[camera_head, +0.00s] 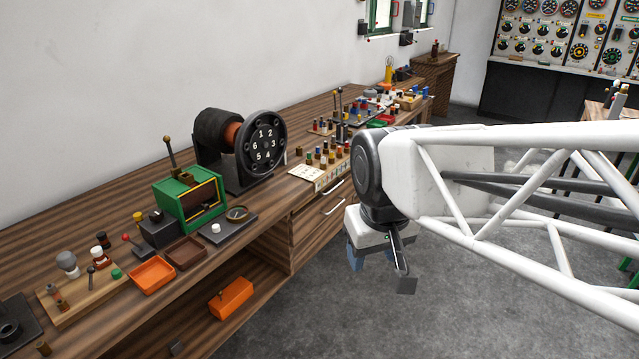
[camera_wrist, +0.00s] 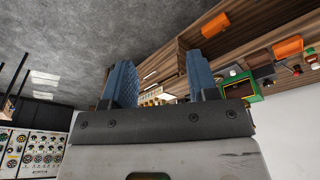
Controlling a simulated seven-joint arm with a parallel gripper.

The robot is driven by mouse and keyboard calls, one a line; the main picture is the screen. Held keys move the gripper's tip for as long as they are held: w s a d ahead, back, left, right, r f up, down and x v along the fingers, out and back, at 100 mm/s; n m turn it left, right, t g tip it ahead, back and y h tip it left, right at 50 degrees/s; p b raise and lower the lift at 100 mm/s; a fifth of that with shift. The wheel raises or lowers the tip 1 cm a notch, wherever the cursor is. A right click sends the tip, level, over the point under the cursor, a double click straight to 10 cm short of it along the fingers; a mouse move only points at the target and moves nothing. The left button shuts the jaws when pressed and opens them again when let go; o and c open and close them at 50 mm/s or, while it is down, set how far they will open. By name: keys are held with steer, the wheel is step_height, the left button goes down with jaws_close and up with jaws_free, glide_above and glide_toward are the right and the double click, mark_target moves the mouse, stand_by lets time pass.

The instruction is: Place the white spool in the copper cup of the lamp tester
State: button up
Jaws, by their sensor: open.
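My gripper (camera_head: 371,258) hangs over the grey floor in front of the bench. Its two blue fingers are apart with nothing between them, as the wrist view also shows (camera_wrist: 160,65). A dark plate (camera_head: 240,224) on the bench carries a round, brass- or copper-coloured cup-like part (camera_head: 237,213) and a small white piece (camera_head: 216,229). This may be the lamp tester, but I cannot tell for sure. White-and-grey pieces (camera_head: 67,263) stand on a wooden board at the left. I cannot tell which white piece is the spool.
A green box (camera_head: 188,202) and a black dynamo with a numbered disc (camera_head: 263,144) stand on the bench. Orange trays lie on the bench (camera_head: 152,275) and the lower shelf (camera_head: 231,297). Several small spools (camera_head: 325,157) stand farther right. The floor near my gripper is clear.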

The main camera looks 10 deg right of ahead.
steer(key=s+d+f+m, duration=0.1)
steer(key=s+d+f, duration=0.1)
steer(key=s, duration=0.3)
steer(key=shift+s+d+f+m, duration=0.25)
steer(key=shift+s+f+m, duration=0.05)
steer(key=shift+c, duration=0.3)
stand_by(0.9)
